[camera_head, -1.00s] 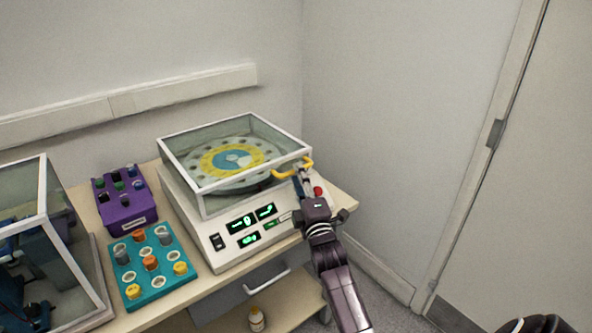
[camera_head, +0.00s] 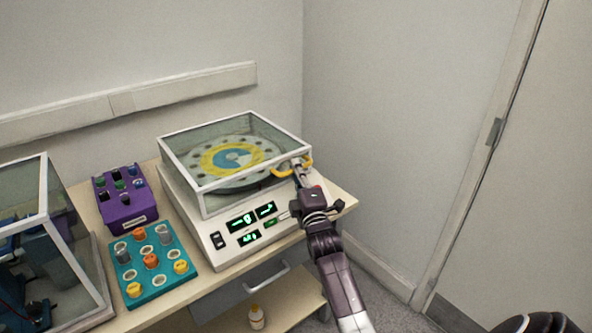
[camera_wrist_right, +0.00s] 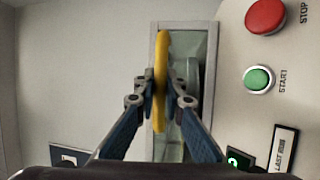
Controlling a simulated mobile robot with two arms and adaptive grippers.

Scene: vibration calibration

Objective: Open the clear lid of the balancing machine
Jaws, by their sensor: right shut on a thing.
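The balancing machine (camera_head: 226,243) stands on the wooden bench, with lit green displays on its sloped front panel. Its clear lid (camera_head: 190,157), white-framed, is down over the disc (camera_head: 232,158) with a yellow and blue centre. A yellow handle (camera_head: 281,172) sits at the lid's front right; in the right wrist view the handle (camera_wrist_right: 161,62) runs between the fingers. My right gripper (camera_head: 299,167) is shut on this handle; its fingertips (camera_wrist_right: 159,92) press it from both sides. My left gripper is not in view.
A purple block (camera_head: 128,213) and a teal tray (camera_head: 151,280) with colored pegs stand left of the machine. A clear-walled enclosure (camera_head: 42,200) is at far left. A red STOP button (camera_wrist_right: 265,15) and green START button (camera_wrist_right: 258,79) are close beside my right gripper.

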